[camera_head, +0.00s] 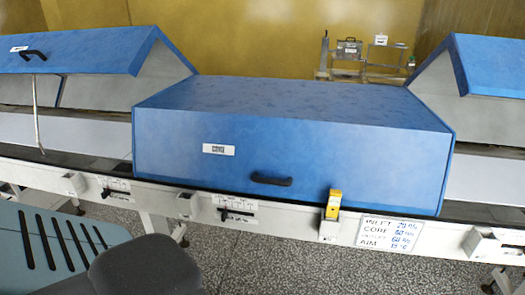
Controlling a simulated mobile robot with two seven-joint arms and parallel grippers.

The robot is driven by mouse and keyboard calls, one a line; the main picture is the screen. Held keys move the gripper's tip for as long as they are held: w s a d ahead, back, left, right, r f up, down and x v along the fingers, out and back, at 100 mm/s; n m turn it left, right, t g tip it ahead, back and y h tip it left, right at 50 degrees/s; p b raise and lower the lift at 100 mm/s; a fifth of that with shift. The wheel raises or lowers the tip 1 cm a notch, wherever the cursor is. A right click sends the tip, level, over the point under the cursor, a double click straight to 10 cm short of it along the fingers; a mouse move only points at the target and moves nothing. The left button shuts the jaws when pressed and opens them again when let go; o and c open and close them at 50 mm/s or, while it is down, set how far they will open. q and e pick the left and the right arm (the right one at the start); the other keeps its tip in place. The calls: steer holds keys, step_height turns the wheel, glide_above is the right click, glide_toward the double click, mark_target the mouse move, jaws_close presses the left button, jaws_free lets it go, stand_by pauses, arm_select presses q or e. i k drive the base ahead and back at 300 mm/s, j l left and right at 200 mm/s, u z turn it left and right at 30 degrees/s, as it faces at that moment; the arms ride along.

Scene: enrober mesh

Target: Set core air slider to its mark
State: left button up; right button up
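A white machine rail runs below the blue covers. The middle blue cover (290,150) is closed, with a small white label (218,149) that seems to read CORE and a black handle. Below it on the rail, a slider (237,216) with a dark knob sits beside a marked scale too small to read. I take it for the core air slider. A handwritten card (388,234) at its right lists INLET, CORE, an outlet line and AIM; the figures are blurred. Neither gripper shows in the head view.
Another slider (117,191) sits at left and one (499,236) at right. A yellow device (333,204) is fixed on the rail. The left cover (80,52) and right cover (490,65) are raised. A teal slotted surface (55,243) fills the lower left.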

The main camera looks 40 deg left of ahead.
mark_target(224, 214)
steer(key=u, duration=1.6)
